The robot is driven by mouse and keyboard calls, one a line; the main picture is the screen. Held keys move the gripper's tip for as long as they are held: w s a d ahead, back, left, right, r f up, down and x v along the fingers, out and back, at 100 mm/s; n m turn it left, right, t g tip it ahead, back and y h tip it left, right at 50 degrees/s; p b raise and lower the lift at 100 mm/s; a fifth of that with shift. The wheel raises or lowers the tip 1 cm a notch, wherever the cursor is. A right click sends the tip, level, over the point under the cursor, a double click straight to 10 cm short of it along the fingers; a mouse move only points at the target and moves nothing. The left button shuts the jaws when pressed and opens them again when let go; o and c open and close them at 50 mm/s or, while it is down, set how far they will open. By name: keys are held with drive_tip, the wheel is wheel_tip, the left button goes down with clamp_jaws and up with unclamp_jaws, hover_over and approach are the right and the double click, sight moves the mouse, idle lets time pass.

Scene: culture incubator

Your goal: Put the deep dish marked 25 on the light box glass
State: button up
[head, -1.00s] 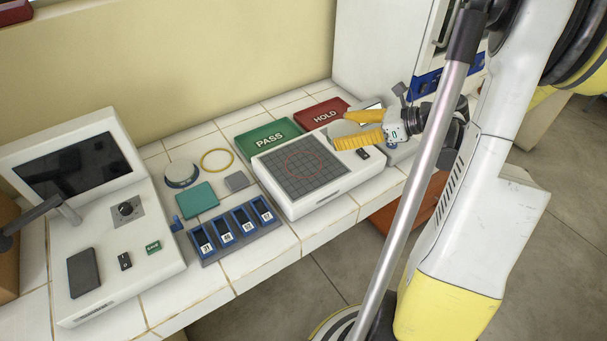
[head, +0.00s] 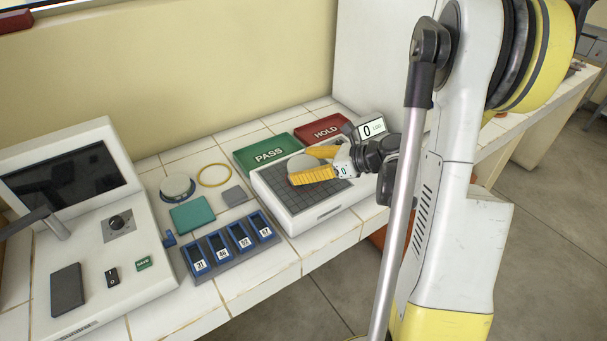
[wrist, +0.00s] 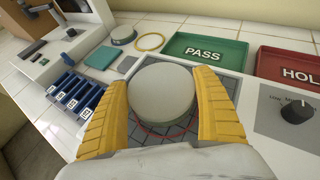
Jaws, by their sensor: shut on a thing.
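My gripper (head: 309,167), with yellow ribbed fingers, is shut on a round pale dish (wrist: 162,92). The dish also shows in the head view (head: 299,161), between the fingers. No number on the dish can be read in either view. The light box (head: 337,207) is a white box with a dark gridded glass (head: 297,198). The dish is over the glass, and part of a red ring drawn on the glass shows beside it in the wrist view (wrist: 148,134). I cannot tell whether the dish touches the glass.
A green PASS tray (head: 247,159) and a red HOLD tray (head: 310,132) lie behind the light box. A blue slotted rack (head: 227,262) stands to its left.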

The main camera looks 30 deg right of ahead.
wheel_tip(320, 180, down, 2)
drive_tip(key=shift+f+b, duration=0.15)
drive_tip(key=shift+b, duration=0.15)
drive_tip(key=o, duration=1.4)
